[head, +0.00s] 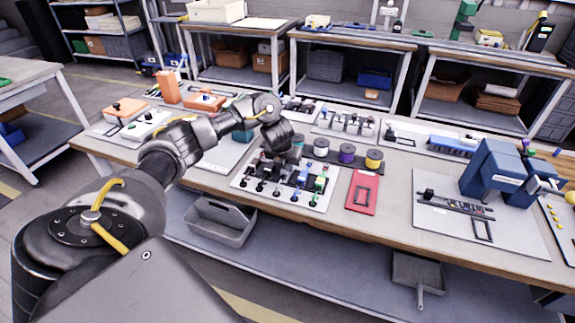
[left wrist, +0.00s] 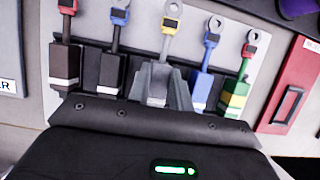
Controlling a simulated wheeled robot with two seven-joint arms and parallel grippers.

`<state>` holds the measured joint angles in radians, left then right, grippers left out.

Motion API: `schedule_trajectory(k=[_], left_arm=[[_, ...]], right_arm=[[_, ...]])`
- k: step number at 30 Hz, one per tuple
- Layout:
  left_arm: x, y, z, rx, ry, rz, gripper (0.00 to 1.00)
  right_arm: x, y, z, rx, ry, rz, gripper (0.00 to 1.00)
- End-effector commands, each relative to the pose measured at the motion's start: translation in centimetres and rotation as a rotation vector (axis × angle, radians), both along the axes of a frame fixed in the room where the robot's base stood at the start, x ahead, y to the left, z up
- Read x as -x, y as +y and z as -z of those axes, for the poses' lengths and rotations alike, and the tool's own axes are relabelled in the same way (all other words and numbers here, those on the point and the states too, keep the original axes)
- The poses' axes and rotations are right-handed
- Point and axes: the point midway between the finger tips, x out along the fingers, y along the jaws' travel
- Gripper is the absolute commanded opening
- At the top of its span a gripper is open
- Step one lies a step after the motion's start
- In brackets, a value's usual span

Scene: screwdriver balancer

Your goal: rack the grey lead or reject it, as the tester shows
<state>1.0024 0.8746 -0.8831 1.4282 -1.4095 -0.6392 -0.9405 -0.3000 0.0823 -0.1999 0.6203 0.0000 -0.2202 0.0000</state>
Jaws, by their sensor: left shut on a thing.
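The grey lead (left wrist: 158,82), with a yellow collar and a ring terminal, sits in the middle of a row of leads on a pale board. In the head view my left gripper (head: 278,155) is low over the back of the lead board (head: 240,184). My right gripper is out of view.
A red plate (head: 363,192) lies right of the lead board. A blue machine (head: 492,170) stands at the right. Orange and white boxes (head: 148,124) stand at the left. Grey bins (head: 219,220) hang below the bench edge.

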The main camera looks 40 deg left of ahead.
Motion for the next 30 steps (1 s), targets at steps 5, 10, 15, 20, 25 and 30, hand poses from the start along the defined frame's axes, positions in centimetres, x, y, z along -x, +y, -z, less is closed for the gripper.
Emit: schedule_trajectory(k=[5,10,15,20,25,30], left_arm=[[0.01,0.02,0.44,0.000,0.000,0.000,0.01],[0.01,0.03,0.80,0.000,0.000,0.000,0.01],[0.01,0.03,0.95,0.000,0.000,0.000,0.01],[0.01,0.03,0.93,0.000,0.000,0.000,0.01],[0.01,0.02,0.92,0.000,0.000,0.000,0.01],[0.01,0.02,0.92,0.000,0.000,0.000,0.42]], right_arm=[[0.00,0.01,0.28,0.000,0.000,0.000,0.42],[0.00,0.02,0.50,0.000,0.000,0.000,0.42],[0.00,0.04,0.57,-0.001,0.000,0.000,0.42],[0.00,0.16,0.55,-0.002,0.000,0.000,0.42],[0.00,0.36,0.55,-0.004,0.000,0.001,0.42],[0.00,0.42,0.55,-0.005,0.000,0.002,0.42]])
